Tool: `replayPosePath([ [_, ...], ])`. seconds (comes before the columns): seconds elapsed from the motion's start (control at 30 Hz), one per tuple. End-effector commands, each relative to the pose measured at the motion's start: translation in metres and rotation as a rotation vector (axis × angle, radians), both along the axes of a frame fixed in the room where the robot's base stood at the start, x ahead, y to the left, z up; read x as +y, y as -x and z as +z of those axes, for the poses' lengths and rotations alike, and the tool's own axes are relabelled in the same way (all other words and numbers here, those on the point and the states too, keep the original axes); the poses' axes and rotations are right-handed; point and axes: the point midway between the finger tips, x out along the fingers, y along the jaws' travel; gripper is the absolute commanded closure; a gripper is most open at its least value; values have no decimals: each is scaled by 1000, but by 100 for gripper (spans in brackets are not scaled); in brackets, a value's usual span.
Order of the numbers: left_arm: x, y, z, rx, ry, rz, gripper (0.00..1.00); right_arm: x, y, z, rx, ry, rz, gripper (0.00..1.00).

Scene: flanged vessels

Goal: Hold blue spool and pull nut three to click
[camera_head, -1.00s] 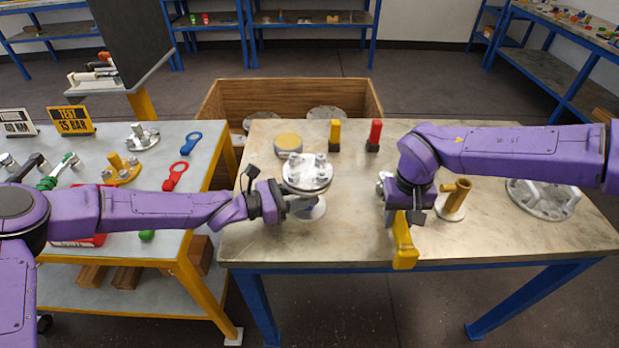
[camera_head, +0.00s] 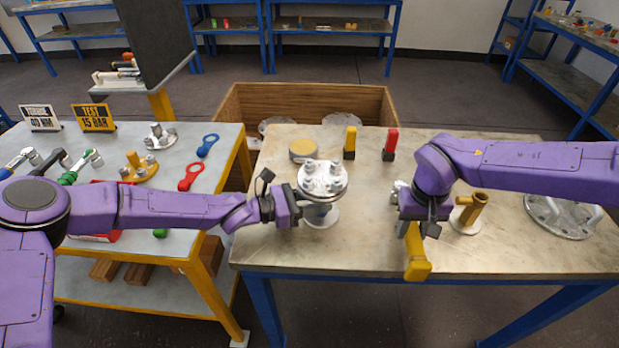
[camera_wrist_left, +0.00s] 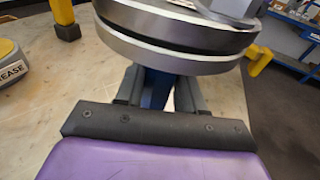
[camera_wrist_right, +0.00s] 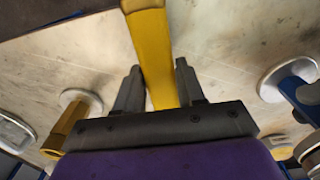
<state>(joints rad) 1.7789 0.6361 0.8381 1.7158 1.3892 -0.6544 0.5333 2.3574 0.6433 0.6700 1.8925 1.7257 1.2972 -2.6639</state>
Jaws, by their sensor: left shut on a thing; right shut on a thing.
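The blue spool (camera_head: 318,211) stands upright on the work table with a round metal flange (camera_head: 322,180) on top that carries several nuts and bolts. I cannot tell which one is nut three. My left gripper (camera_head: 301,206) is shut on the spool's blue neck below the flange; the blue neck shows between the fingers in the left wrist view (camera_wrist_left: 156,88). My right gripper (camera_head: 411,222) is shut on a yellow bar-like tool (camera_head: 417,262) right of the spool, apart from the flange.
A grease tin (camera_head: 303,150), a yellow marker (camera_head: 350,142) and a red marker (camera_head: 390,143) stand behind. The left table holds wrenches and signs (camera_head: 93,118). The table's front middle is clear.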

Motion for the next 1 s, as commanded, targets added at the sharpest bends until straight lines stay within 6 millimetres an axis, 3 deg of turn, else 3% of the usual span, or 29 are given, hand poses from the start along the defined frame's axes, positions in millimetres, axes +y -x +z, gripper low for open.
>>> replayPosePath([
  [0.77, 0, -1, 1, 1, 0, 2, 86, 3, 0, 4, -3, -1, -4, 98],
  [0.87, 0, -1, 1, 1, 0, 1, 86, 17, 4, 18, -5, -1, -29, 98],
  [1.0, 0, 0, 1, 1, 0, 1, 86, 57, 19, 56, -8, 1, -89, 98],
])
